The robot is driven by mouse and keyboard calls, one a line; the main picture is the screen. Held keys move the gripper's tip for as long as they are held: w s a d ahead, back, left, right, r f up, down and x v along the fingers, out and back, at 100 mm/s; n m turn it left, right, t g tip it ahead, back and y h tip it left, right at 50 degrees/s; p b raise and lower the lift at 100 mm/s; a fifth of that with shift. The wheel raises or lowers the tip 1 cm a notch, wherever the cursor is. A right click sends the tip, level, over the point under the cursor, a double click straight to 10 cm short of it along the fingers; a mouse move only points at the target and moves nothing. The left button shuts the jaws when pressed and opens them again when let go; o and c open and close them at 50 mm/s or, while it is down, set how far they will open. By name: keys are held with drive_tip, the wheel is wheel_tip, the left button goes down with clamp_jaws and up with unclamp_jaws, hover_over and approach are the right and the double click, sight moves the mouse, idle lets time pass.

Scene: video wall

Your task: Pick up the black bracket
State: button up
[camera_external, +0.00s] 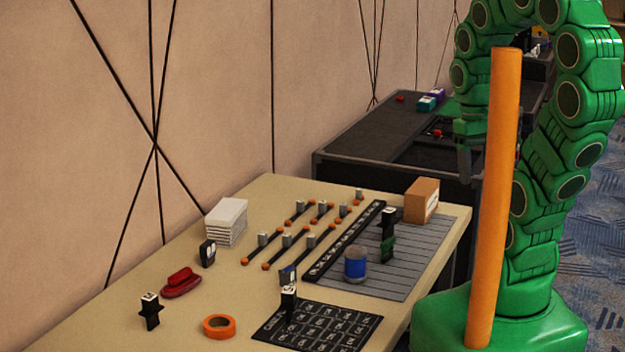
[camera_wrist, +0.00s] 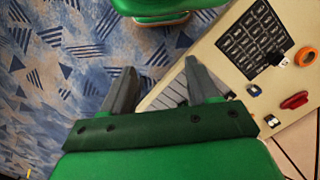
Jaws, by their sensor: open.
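Several small black upright pieces stand on the beige table, and I cannot tell for certain which is the black bracket. One black piece with a cross-like body and pale top (camera_external: 150,314) stands at the front left. Another black piece (camera_external: 289,304) stands on the dark grid mat (camera_external: 345,331). A third black piece with a green band (camera_external: 388,238) stands on the grey slatted mat (camera_external: 410,262). A small black rounded piece (camera_external: 207,254) is near the white stack. My gripper (camera_wrist: 160,84) is open and empty, above the floor and table edge, apart from these pieces.
An orange pole (camera_external: 494,190) stands in front of my arm in the external view. A blue jar (camera_external: 355,264), orange tape ring (camera_external: 219,326), red object (camera_external: 181,283), cardboard box (camera_external: 422,200) and white stack (camera_external: 227,222) are on the table. A dark cabinet (camera_external: 350,165) stands behind.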

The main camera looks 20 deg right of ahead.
drive_tip(key=w+a+f+n, duration=0.3)
drive_tip(key=w+a+n, duration=0.3)
drive_tip(key=w+n, duration=0.15)
drive_tip(key=n+t, duration=0.2)
drive_tip(key=n, duration=1.9)
hover_over(289, 304)
drive_tip(key=w, duration=0.2)
drive_tip(key=f, duration=1.9)
drive_tip(key=shift+d, duration=0.4)
drive_tip(key=shift+s+a+f, duration=0.2)
drive_tip(key=shift+a+f, duration=0.15)
drive_tip(key=shift+f, duration=0.05)
drive_tip(key=shift+d+f, duration=0.15)
drive_tip(key=shift+f, duration=1.75)
drive_tip(key=shift+d+f, duration=0.1)
drive_tip(key=shift+f, duration=1.8)
drive_tip(key=c, duration=1.1)
